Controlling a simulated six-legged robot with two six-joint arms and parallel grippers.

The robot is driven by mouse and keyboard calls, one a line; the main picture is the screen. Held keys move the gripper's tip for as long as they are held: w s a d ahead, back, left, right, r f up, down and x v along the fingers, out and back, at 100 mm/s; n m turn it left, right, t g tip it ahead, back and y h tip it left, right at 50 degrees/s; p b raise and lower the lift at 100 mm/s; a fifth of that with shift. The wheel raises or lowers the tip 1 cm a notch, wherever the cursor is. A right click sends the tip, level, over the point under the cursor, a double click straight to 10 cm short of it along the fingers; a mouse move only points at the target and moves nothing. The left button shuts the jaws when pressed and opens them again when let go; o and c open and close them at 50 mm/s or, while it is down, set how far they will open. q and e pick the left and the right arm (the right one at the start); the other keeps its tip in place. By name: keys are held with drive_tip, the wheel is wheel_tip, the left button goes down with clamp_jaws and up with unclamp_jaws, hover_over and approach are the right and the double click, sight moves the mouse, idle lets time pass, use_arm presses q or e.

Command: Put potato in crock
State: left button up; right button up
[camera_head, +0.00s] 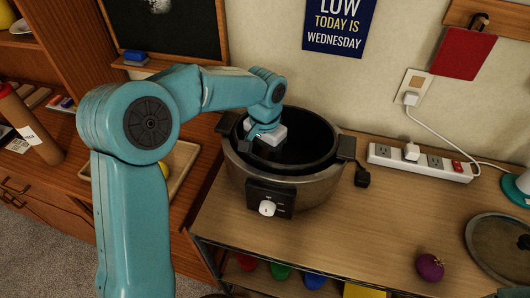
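The crock (320,183) is a slow cooker with a dark inner pot, a silver-brown body and a white front knob. It stands on the wooden table against the wall. My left arm reaches in from the left, and its gripper (265,134) is over the left part of the crock's opening. The light grey end of the gripper points down into the dark pot. Its fingertips are too small and dark to tell whether they are open or shut. I cannot make out a potato. Much of the pot's inside is dark. My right gripper is not in view.
A wooden tray (184,168) sits left of the crock, partly behind my arm. A power strip (420,164) lies by the wall. The table's middle is clear.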

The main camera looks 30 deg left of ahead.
sight(265, 152)
use_arm(q)
drive_tip(key=o, duration=1.1)
wheel_tip(265, 152, up, 12)
drive_tip(key=p, duration=0.1)
drive_tip(key=shift+r, duration=0.15)
